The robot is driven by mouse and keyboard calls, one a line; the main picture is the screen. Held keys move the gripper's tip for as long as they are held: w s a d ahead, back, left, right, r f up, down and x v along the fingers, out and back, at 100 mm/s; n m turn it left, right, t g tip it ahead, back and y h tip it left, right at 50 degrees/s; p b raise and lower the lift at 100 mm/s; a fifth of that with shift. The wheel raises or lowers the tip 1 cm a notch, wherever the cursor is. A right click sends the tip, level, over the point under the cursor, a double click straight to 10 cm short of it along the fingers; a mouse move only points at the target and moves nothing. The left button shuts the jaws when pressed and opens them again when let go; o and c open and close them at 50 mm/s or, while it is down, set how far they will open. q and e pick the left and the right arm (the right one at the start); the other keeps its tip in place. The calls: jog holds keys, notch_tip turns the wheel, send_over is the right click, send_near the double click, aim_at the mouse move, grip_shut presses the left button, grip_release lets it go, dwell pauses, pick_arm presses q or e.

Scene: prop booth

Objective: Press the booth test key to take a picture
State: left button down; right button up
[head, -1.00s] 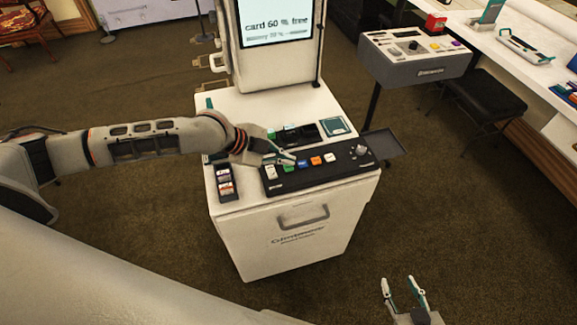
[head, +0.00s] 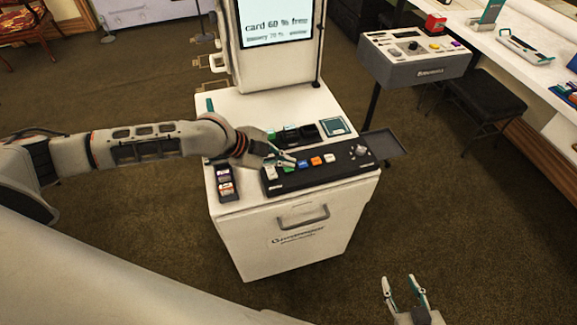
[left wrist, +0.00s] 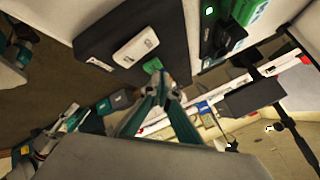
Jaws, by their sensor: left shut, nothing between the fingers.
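The photo booth (head: 300,245) is a white cabinet with a black key panel (head: 345,165) on top. The panel holds a row of keys: a white key (head: 271,173), a green key, a blue key (head: 302,163), an orange key (head: 316,160) and another white key (head: 329,157). I cannot read which is the test key. My left gripper (head: 292,162) is shut and empty, its tips at the green key. In the left wrist view the tips (left wrist: 166,86) are close beside the green key (left wrist: 152,65); contact is unclear. My right gripper (head: 402,287) is open, empty, low in front.
The booth screen (head: 276,22) reads "card 60 % free". A small card rack (head: 225,182) sits left of the panel, and a dark side tray (head: 383,146) juts out right. A grey console (head: 416,70) and a black stool (head: 488,104) stand at right.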

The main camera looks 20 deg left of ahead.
aim_at(286, 168)
dwell(0.3)
pick_arm(q)
jog(key=shift+f, duration=0.45)
jog(key=shift+r, duration=0.1)
dwell(0.5)
jog(key=shift+r+p, duration=0.8)
jog(key=shift+p, duration=0.3)
jog(key=shift+r, duration=2.45)
